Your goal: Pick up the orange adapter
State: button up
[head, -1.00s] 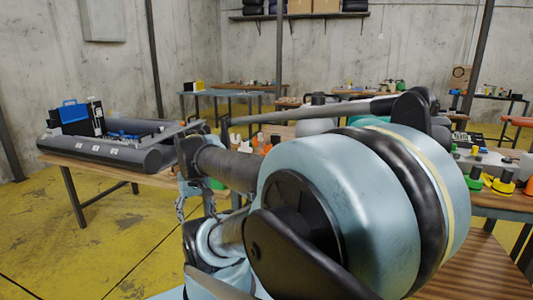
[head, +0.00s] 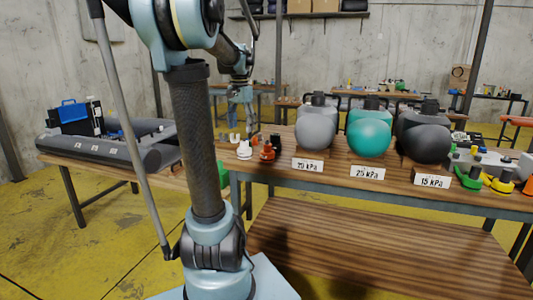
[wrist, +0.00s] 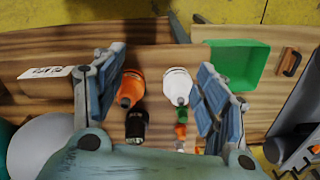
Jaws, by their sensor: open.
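The orange adapter (head: 267,153) stands on the wooden table left of the grey ball-shaped item. In the wrist view the orange adapter (wrist: 131,86) lies between my two fingers, nearer the left one. My gripper (head: 240,98) is above the table, behind the adapters as the head camera sees it. My gripper (wrist: 157,88) is open and empty, with a finger on each side of the orange and white adapters. The white adapter (wrist: 178,85) is just right of the orange one. A black adapter (wrist: 136,125) is below the orange one in the wrist view.
Grey, teal (head: 369,135) and dark ball-shaped items with kPa signs stand to the right on the table. A green bin (wrist: 241,64) is at the table edge. An inflatable boat (head: 110,150) lies on the left table. The lower shelf (head: 350,240) is clear.

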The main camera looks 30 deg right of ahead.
aim_at(267, 152)
jog(key=w+d+r+m, duration=0.2)
jog(key=d+m, duration=0.2)
jog(key=d, duration=0.9)
jog(key=f, duration=1.7)
jog(key=shift+d+f, duration=0.2)
jog(key=shift+f, duration=0.1)
jog(key=c, duration=0.8)
